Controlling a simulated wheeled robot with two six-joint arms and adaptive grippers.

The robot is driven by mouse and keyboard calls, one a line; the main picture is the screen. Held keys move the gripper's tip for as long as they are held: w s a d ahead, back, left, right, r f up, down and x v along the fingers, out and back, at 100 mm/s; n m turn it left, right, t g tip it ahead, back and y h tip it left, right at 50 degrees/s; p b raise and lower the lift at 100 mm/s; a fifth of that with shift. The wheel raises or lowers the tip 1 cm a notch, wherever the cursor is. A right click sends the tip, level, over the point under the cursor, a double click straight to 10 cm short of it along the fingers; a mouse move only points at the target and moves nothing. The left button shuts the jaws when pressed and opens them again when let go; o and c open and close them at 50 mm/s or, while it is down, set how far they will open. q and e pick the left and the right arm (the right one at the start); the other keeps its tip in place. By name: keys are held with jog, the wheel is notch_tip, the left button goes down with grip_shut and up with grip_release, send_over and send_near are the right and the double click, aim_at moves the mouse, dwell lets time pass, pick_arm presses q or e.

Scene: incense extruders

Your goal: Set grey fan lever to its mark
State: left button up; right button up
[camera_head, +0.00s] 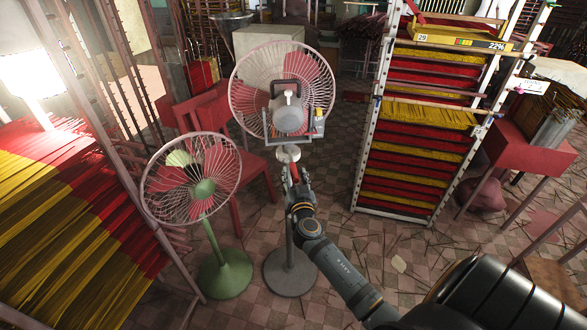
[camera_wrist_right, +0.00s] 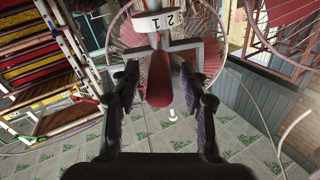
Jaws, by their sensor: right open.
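The grey fan stands in the middle of the head view, with a grey motor housing (camera_head: 289,119), a pinkish wire cage and a round dark grey base (camera_head: 291,281). Below its housing is a pale dial (camera_head: 288,153); in the wrist view this dial (camera_wrist_right: 150,21) shows the digits 2 and 1. A red lever (camera_wrist_right: 159,88) points from the dial toward my right wrist camera. My right gripper (camera_head: 298,182) is at the lever. In the wrist view its open fingers stand on either side of the lever, with gaps visible. The lever's mark is not clear. My left gripper is out of view.
A green fan (camera_head: 223,271) stands close at left, near a red chair (camera_head: 238,210). A rack of red and yellow incense (camera_head: 420,160) stands at right. A table of incense sticks (camera_head: 60,220) fills the left.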

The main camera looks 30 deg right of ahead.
jog(key=shift+x, duration=0.9)
grip_shut()
